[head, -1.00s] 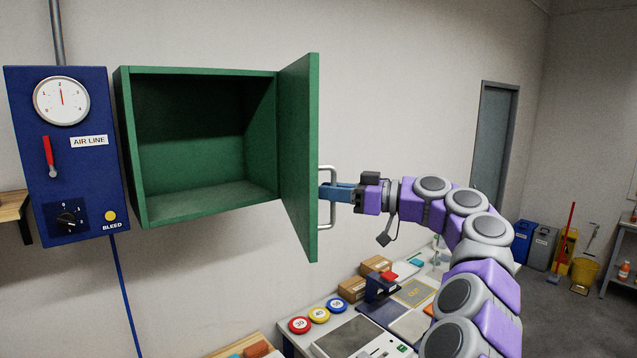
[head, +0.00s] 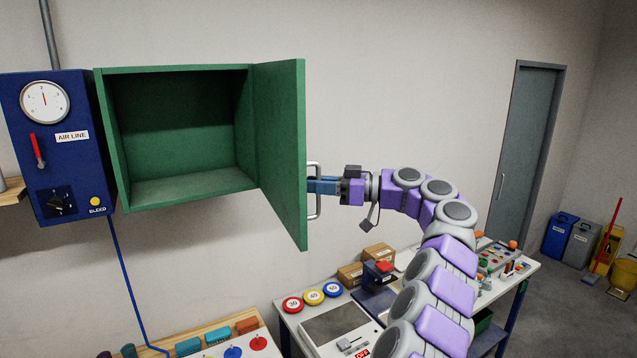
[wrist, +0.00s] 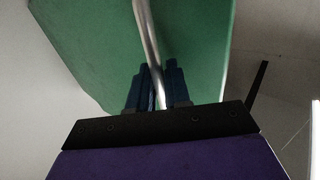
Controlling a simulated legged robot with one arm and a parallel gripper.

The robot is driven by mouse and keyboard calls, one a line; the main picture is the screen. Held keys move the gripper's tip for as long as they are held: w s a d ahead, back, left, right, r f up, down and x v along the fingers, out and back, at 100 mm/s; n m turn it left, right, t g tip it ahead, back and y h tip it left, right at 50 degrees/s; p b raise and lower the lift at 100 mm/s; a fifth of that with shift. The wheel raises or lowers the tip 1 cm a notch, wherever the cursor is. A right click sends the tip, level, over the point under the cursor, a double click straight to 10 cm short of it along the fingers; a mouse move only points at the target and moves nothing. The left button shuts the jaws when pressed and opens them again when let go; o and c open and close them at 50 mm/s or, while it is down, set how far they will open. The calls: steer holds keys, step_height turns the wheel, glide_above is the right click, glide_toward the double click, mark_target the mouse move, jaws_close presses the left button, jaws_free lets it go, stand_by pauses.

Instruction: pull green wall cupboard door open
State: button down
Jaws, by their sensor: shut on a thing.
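The green wall cupboard (head: 180,187) hangs on the wall and is empty inside. Its green door (head: 282,150) is hinged on the right side and stands wide open, swung out from the wall. A metal bar handle (head: 318,190) is on the door's outer face. My gripper (head: 312,186) is shut on this handle from the right. In the wrist view the blue fingers (wrist: 158,88) stand on either side of the metal bar (wrist: 146,35), with the green door (wrist: 90,45) behind. The head view hides part of the handle behind the fingers.
A blue air line panel (head: 60,145) hangs just left of the cupboard. Below is a bench (head: 290,320) with coloured discs (head: 313,297), boxes (head: 378,254) and tools. A grey room door (head: 515,150) is on the right. The wall around the open door is clear.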

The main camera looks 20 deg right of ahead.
steer(key=shift+w+d+r, duration=0.15)
steer(key=shift+w+d, duration=0.05)
steer(key=shift+d, duration=0.5)
steer(key=c, duration=1.4)
jaws_free()
steer(key=shift+o, duration=0.6)
steer(key=shift+s+a, duration=0.1)
steer(key=shift+a, duration=0.3)
steer(key=shift+d, duration=0.1)
steer(key=v, duration=1.7)
steer(key=shift+d, duration=0.15)
